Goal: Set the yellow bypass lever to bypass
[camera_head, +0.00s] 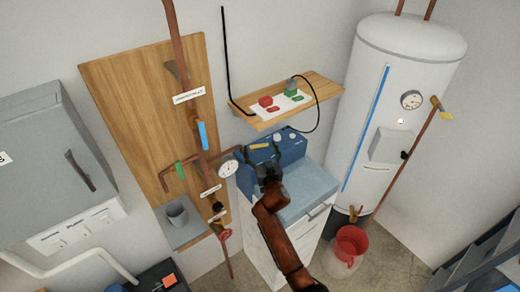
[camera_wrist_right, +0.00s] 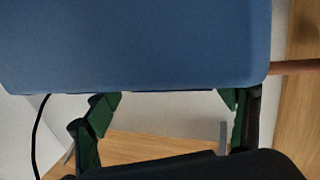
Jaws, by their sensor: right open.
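A small yellow bar (camera_head: 259,145) shows on top of the blue unit (camera_head: 290,150), which stands on the grey-topped white cabinet. Another yellow handle (camera_head: 446,115) sits on the pipe at the right of the white tank; I cannot tell from labels which is the bypass lever. My right gripper (camera_head: 263,160) is at the front of the blue unit, just below the yellow bar. In the right wrist view my right gripper (camera_wrist_right: 168,112) is open with nothing between its fingers, and the blue unit (camera_wrist_right: 135,40) fills the top. My left gripper is not in view.
A wooden board (camera_head: 125,90) with copper pipes, a gauge and valves is to the left.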

